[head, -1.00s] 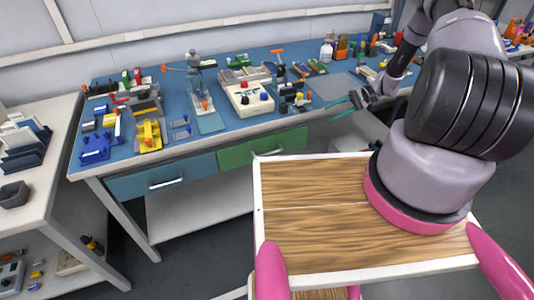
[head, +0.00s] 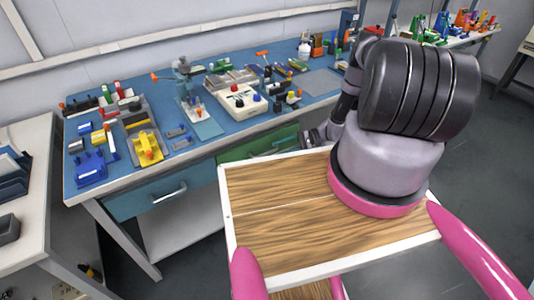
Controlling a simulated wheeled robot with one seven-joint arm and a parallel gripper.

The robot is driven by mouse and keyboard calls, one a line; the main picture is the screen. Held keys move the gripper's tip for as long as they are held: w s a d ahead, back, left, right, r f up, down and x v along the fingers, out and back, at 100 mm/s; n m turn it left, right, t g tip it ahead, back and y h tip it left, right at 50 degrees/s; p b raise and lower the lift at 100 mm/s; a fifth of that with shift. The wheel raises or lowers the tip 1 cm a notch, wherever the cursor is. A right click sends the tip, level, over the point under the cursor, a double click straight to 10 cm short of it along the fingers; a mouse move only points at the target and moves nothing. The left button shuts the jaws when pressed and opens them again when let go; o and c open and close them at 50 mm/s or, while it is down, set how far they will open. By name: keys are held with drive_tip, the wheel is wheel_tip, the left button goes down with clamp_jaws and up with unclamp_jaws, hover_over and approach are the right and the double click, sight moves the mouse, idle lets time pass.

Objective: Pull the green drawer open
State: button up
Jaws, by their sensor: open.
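The green drawer (head: 232,156) is under the front edge of the blue-topped workbench, right of a blue drawer (head: 145,197). It looks shut. Its handle is hidden or too small to tell behind my gripper and the wooden tray.
The blue workbench (head: 240,127) holds several tools, boxes and a white control box (head: 241,101). My wooden tray top covers the area below the green drawer. A white table (head: 38,190) stands at the left. Open floor lies at the right.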

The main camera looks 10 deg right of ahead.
sight(274, 151)
drive_tip(key=x, duration=0.5)
drive_tip(key=shift+a+f, duration=0.15)
drive_tip(key=shift+a, duration=0.25)
clamp_jaws()
drive_tip(key=shift+d, duration=0.1)
idle(0.9)
